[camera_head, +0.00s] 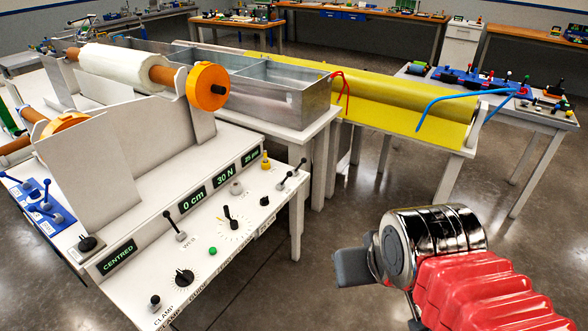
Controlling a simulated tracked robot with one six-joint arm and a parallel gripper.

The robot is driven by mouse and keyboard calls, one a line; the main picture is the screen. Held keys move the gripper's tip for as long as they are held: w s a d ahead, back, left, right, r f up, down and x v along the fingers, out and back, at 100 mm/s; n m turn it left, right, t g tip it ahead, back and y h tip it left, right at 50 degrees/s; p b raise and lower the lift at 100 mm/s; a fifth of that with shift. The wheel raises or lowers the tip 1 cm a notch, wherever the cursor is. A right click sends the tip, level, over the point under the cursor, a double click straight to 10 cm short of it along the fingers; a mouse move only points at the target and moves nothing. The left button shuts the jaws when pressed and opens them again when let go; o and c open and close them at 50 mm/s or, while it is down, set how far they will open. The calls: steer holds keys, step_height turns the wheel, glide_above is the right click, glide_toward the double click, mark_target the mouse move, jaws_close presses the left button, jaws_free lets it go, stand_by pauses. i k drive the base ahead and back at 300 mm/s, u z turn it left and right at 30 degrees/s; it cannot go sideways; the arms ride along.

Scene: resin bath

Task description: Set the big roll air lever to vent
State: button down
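A big white roll (118,66) on an orange-brown core, with an orange end disc (207,87), sits on top of the pale machine at left. The sloping control panel (215,255) below it carries several levers, among them a black one (176,226) near the "WEB" label and a pair (290,174) at the right end. A blue block with small levers (40,205) is at the far left. I cannot tell which lever is the big roll air lever; most labels are unreadable. My gripper (352,268) is right of the panel, apart from it. Its finger opening is not clear.
Green displays (193,201) read "0 cm", "30 N" and "CENTRED"; another seems to read "25 psi". Knobs (185,276) crowd the panel. A metal bath (280,90) and yellow sheet (400,105) stand behind. Floor (330,225) between panel and gripper is clear.

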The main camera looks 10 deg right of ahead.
mark_target(289, 174)
steer(key=u, duration=0.4)
steer(key=i, duration=1.15)
steer(key=u, duration=0.65)
